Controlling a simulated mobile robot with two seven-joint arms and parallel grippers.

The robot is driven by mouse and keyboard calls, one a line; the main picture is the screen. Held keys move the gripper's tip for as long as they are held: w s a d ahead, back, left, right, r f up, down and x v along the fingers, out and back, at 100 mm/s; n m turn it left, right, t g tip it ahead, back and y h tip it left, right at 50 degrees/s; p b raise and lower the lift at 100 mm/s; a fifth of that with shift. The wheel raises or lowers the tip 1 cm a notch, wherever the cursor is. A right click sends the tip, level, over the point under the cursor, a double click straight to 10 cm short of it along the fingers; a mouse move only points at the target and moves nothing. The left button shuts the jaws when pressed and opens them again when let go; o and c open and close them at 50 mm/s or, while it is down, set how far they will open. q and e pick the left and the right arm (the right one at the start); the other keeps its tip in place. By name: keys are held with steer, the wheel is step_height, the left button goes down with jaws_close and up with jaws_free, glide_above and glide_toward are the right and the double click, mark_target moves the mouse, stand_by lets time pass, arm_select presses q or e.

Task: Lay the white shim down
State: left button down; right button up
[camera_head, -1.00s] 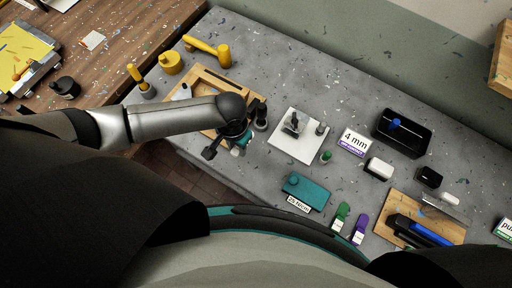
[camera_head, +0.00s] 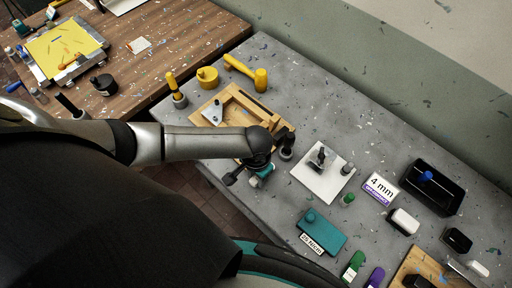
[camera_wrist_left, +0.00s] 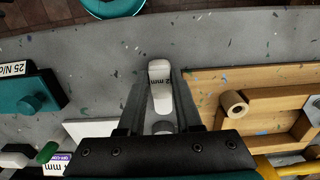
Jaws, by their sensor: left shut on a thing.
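In the head view my left gripper (camera_head: 260,172) is over the near side of the grey table (camera_head: 322,95), by the right corner of the wooden frame (camera_head: 238,100). My right gripper is not in view.
A white plate (camera_head: 318,185) with small posts stands right of the gripper. A teal block (camera_head: 322,232), a "4 mm" sign (camera_head: 380,188) and a black tray (camera_head: 433,188) are farther right. A yellow mallet (camera_head: 247,73) lies behind the frame.

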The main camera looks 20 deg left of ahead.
arm_select(q)
steer(key=shift+f+b, duration=0.5)
steer(key=shift+f, duration=0.35)
steer(key=c, duration=0.5)
jaws_free()
steer(key=shift+a, duration=0.2)
steer(key=shift+w+r, duration=0.1)
steer(key=shift+r, duration=0.05)
steer(key=shift+r, duration=0.4)
steer(key=r, duration=0.4)
steer(key=r+p, duration=0.1)
steer(key=r, duration=0.4)
steer(key=r+p, duration=0.1)
steer(key=r, duration=0.4)
steer(key=shift+s+d+r, duration=0.1)
steer(key=shift+s+d, duration=0.1)
steer(key=shift+d, duration=0.1)
